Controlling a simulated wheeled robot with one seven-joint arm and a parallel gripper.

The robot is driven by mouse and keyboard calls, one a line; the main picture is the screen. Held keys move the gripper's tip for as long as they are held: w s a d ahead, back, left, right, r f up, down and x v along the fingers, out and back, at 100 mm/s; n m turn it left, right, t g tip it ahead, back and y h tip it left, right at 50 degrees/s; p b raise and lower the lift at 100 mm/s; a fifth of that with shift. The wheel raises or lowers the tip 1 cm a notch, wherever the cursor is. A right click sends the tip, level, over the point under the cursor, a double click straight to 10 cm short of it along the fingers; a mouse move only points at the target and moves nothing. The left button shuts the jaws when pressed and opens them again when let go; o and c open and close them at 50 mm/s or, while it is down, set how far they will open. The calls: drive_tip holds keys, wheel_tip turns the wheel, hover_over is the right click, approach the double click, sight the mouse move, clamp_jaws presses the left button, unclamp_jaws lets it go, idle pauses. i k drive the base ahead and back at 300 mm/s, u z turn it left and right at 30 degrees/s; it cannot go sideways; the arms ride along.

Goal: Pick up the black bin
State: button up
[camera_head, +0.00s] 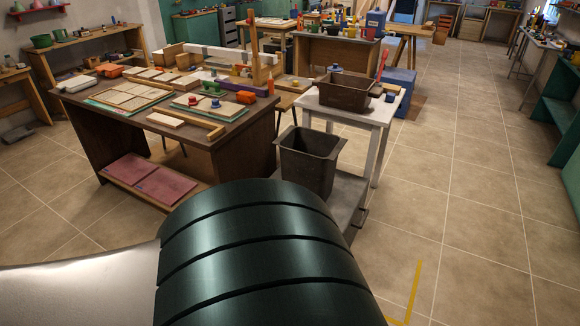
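A black bin (308,163), open at the top and tapering downward, stands upright on a low grey platform (349,190) just right of the dark wooden workbench. It looks empty, though its bottom is hidden. A large dark green rounded part with grooves, which looks like a link of my arm, fills the lower middle of the view and covers the near part of the platform. My gripper does not show in this view.
The workbench (235,148) holds boards, a green clamp and orange items. Behind the bin, a white table (384,108) carries a dark brown box (345,92). A blue box (398,88) stands beyond. Open tiled floor (470,200) lies to the right, with yellow tape (415,285).

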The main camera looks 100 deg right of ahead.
sight(309, 157)
drive_tip(key=z, duration=3.6)
drive_tip(key=k, duration=0.45)
drive_tip(key=u, duration=1.15)
drive_tip(key=i, duration=1.6)
drive_tip(key=z, duration=0.75)
drive_tip(key=i, duration=0.9)
drive_tip(key=z, duration=1.4)
drive_tip(key=i, duration=0.5)
drive_tip(key=z, duration=0.4)
